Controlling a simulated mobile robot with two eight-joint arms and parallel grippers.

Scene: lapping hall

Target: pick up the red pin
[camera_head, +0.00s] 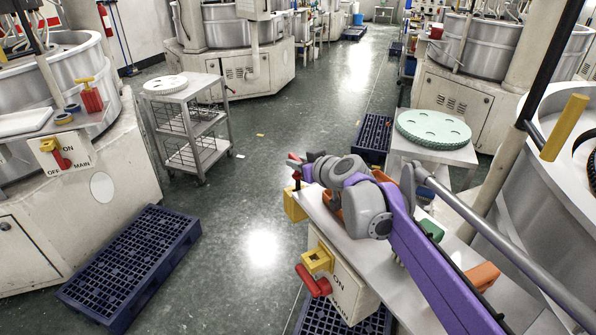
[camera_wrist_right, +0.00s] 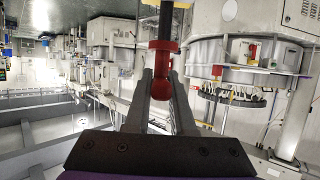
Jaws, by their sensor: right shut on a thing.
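The red pin (camera_wrist_right: 162,86) shows in the wrist view between the two grey fingers of my right gripper (camera_wrist_right: 161,79), which is shut on it. A black rod runs on past the pin at the top of that view. In the head view my right gripper (camera_head: 303,166) is over the far left corner of the pale bench, and small red parts of the pin (camera_head: 297,177) show at its fingertips. The gripper hides most of it. Whether the pin is clear of the bench cannot be told. My left gripper is not in view.
A pale bench (camera_head: 348,246) lies under my right arm, with a yellow block (camera_head: 293,206) at its corner. A red-handled switch (camera_head: 313,281) sits on its front. A trolley (camera_head: 190,118) stands left, a blue pallet (camera_head: 131,262) lower left.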

